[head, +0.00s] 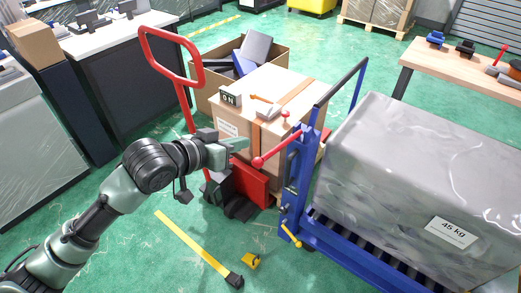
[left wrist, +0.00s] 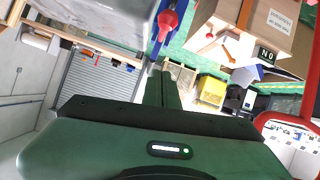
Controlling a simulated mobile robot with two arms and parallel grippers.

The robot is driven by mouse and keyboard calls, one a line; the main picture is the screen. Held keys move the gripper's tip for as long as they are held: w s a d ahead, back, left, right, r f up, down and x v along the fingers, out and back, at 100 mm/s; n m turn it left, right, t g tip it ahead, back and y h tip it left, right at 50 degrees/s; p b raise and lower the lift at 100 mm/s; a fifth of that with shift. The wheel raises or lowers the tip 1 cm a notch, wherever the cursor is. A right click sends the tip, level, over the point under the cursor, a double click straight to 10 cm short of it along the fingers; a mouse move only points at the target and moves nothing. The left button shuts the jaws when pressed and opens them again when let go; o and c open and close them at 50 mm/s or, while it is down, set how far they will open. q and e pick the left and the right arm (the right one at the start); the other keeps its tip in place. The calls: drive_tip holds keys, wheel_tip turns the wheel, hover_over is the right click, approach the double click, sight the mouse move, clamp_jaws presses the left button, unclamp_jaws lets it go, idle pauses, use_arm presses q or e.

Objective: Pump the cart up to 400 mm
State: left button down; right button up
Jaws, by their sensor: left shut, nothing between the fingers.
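The blue cart (head: 335,243) stands at the right with a roller deck. It bears a grey wrapped load (head: 420,170) labelled 45 kg. A red pump lever (head: 280,151) with a round red knob sticks out left from the cart's blue mast. The lever's red knob (left wrist: 168,20) also shows near the top of the left wrist view. My left gripper (head: 241,144) is shut and empty, its tips just above and left of the knob in the head view. The closed fingers (left wrist: 162,90) look apart from the knob. My right gripper is not in view.
A red pallet jack (head: 196,75) with a cardboard box (head: 232,125) stands directly behind my gripper. A small yellow lever (head: 291,238) sits low on the cart.

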use_arm(q)
drive_tip(key=w+d+f+p, duration=0.1)
drive_tip(key=w+d+f, duration=0.1)
drive_tip(key=f, duration=0.1)
drive_tip(key=w+d+f+p, duration=0.1)
drive_tip(key=w+d+f, duration=0.2)
drive_tip(key=shift+w+d+f, duration=0.1)
drive_tip(key=shift+w+f, duration=0.1)
drive_tip(key=shift+s+f, duration=0.3)
drive_tip(key=shift+f, duration=0.35)
